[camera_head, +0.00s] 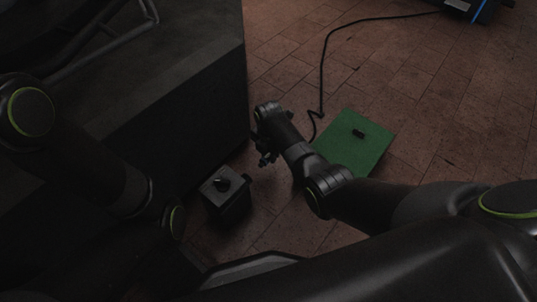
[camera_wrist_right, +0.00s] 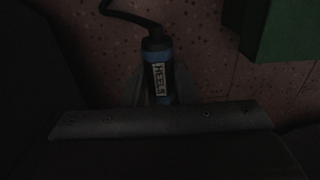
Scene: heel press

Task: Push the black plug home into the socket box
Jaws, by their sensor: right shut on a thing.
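A dark socket box (camera_head: 236,204) with a grey top stands on the floor left of the centre in the head view. The handle's lower end is hidden. My left arm comes in from the left; its gripper is out of sight.
A green block or mat (camera_head: 350,157) lies right of my right forearm, with a small black piece (camera_head: 358,133) on it. A black cable (camera_head: 322,70) runs across the tiles from a device (camera_head: 468,8) at the top right. A large dark cabinet (camera_head: 190,100) borders the left.

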